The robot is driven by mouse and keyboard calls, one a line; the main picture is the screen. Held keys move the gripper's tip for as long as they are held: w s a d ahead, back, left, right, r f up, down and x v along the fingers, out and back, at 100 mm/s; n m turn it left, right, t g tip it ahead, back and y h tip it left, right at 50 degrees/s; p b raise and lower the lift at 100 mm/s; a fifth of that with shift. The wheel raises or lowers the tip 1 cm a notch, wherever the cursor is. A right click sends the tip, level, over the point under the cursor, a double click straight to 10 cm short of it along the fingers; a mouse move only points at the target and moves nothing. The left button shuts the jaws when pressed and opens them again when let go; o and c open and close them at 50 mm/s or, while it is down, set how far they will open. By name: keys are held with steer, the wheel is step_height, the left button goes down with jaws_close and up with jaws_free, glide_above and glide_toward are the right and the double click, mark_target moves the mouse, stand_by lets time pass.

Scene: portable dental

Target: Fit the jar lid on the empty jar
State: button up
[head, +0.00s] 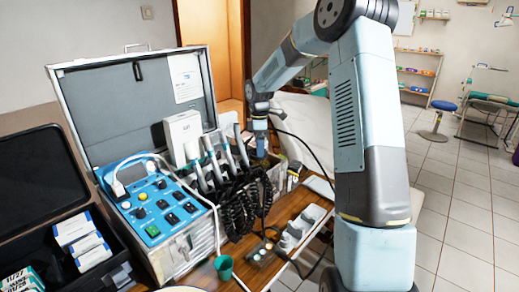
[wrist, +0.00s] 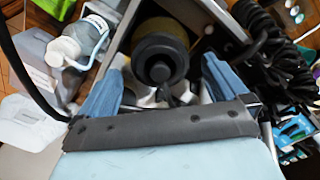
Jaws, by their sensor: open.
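In the wrist view, my gripper (wrist: 162,72) is open, with one blue finger on each side of a round black piece with a central knob (wrist: 160,55). This looks like the jar lid. A dull yellow round shape shows behind it, and I cannot tell whether that is a jar. The fingers look apart from the black piece. In the head view, my gripper (head: 260,148) points down over a grey open box (head: 277,172) behind the hanging handpieces. I cannot make out the lid or an empty jar in the head view.
An open dental case (head: 168,245) with a blue control panel stands at left, beside handpieces with coiled black cords (head: 245,205). A green cup (head: 224,266) stands on the wooden table. In the wrist view, a white-capped bottle (wrist: 75,45) is left of my gripper, and black coils (wrist: 275,60) are right.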

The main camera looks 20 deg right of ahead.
step_height(320, 180, up, 11)
stand_by(0.4)
steer(key=shift+r, duration=0.1)
steer(key=s+r+m+t, duration=0.1)
steer(key=s+r+m, duration=0.25)
steer(key=s, duration=0.35)
steer(key=s+a+r+m+t+h, duration=0.15)
steer(key=s+r, duration=0.25)
steer(key=s, duration=0.4)
steer(key=s+r+m, duration=0.3)
steer(key=s+r, duration=0.1)
steer(key=s, duration=0.3)
steer(key=s+f+m+t, duration=0.1)
steer(key=s+m, duration=0.3)
steer(key=s, duration=0.6)
steer(key=s+d+f+m+t+y, duration=0.1)
steer(key=s+m+t, duration=0.1)
steer(key=s, duration=0.7)
steer(key=shift+s+d+f+m, duration=0.15)
steer(key=shift+s+d+m, duration=0.2)
steer(key=shift+m, duration=0.55)
steer(key=shift+y, duration=0.25)
